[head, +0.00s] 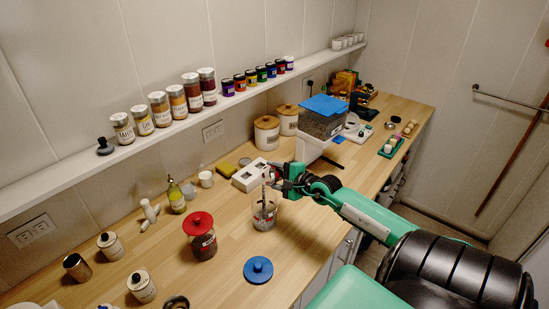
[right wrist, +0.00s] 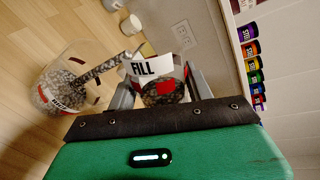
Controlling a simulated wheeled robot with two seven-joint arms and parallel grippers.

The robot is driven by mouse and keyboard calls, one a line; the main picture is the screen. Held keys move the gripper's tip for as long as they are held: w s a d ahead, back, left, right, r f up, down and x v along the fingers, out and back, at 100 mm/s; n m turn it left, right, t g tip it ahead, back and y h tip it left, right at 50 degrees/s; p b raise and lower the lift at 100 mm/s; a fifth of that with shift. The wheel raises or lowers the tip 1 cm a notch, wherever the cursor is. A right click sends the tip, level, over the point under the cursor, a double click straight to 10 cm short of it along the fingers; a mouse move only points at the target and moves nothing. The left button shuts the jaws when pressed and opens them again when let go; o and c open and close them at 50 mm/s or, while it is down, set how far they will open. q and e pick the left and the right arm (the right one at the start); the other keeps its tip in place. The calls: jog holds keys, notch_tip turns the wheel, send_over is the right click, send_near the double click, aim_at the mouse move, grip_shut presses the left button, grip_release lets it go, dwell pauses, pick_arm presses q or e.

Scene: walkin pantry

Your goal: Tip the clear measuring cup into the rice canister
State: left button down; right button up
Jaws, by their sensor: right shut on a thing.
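My right gripper (head: 274,181) is shut on the clear measuring cup (right wrist: 163,90), which carries a white FILL label and a red mark. In the right wrist view the cup holds dark, speckled grains between the fingers. A band of the same grains runs from its mouth to the clear rice canister (right wrist: 62,88). In the head view the cup (head: 267,176) is tilted above the open canister (head: 264,215), which stands on the counter with grains in its lower part. The gripper hides part of the cup. My left gripper is not in view.
A blue lid (head: 258,269) lies in front of the canister. A red-lidded jar (head: 200,236) stands to its left. A white box (head: 249,175) and a large blue-topped bin (head: 321,117) stand behind. Spice jars line the wall shelf (head: 180,127).

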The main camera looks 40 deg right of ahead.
jog(key=shift+a+f+n+h+p, duration=0.2)
jog(key=shift+f+n+h+p, duration=0.15)
jog(key=shift+n+p, duration=0.35)
jog(key=shift+a+f+n+h, duration=0.25)
jog(key=shift+f+n+h, duration=0.2)
jog(key=shift+n, duration=0.45)
jog(key=shift+a+n, duration=0.15)
jog(key=shift+n, duration=0.25)
jog(key=shift+a+r+n+h, duration=0.1)
jog(key=shift+a+n+h, duration=0.05)
jog(key=shift+n+h, duration=0.2)
jog(key=shift+a+r+n+h+b, duration=0.15)
jog(key=shift+a+n+h+b, duration=0.15)
jog(key=shift+n+b, duration=0.3)
jog(key=shift+r+n, duration=0.1)
jog(key=shift+n, duration=0.15)
